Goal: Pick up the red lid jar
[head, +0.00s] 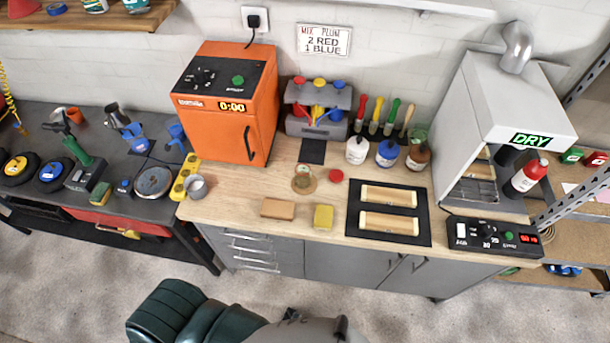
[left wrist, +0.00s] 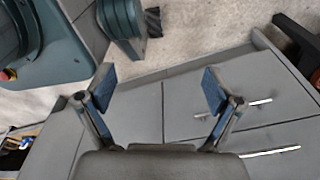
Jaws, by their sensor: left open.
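A small round red lid (head: 336,175) shows on the wooden worktop in the head view. A clear glass jar (head: 304,180) stands just left of it, and I cannot tell whether the red lid sits on a jar of its own. My left gripper (left wrist: 157,88) is open and empty in the left wrist view, its two blue-padded fingers wide apart in front of grey drawer fronts. No jar shows between the fingers. Neither gripper shows in the head view.
An orange oven (head: 225,105), paint dispenser (head: 318,108) and several bottles (head: 387,152) stand behind the lid. A wood block (head: 278,209), yellow sponge (head: 323,217) and black tray (head: 424,228) are in front. A grey drying cabinet (head: 510,100) stands right. Grey drawers (left wrist: 210,115) are near my left gripper.

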